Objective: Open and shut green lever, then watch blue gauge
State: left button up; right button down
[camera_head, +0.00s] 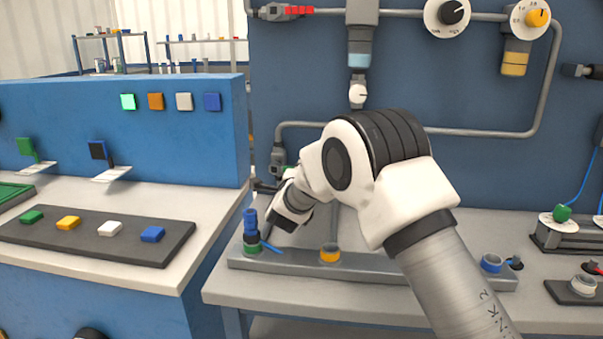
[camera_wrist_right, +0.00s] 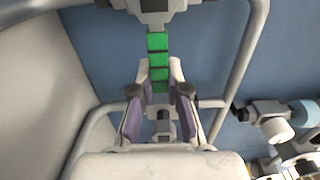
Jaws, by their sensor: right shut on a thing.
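The green lever (camera_wrist_right: 157,58) has green segments and extends from a grey valve body on the pipe in the right wrist view. In the head view only a bit of green (camera_head: 288,168) shows beside the valve, mostly hidden by my arm. My right gripper (camera_wrist_right: 159,84) is shut on the lever, one finger on each side. In the head view my right gripper (camera_head: 266,188) is seen side-on below the valve. My left gripper is not in view.
A red lever (camera_head: 300,11) and two dials, one with a black knob (camera_head: 452,12) and one orange (camera_head: 537,18), sit along the upper pipe. A grey rail (camera_head: 300,262) with coloured sockets lies on the bench. A blue console (camera_head: 120,210) with coloured buttons stands left.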

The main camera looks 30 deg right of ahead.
jog(key=shift+f, duration=0.2)
jog(key=c, duration=1.1)
grip_release()
jog(key=shift+c, duration=0.2)
jog(key=shift+s+r, duration=0.1)
jog(key=v, duration=0.7)
jog(key=shift+s+a, duration=0.1)
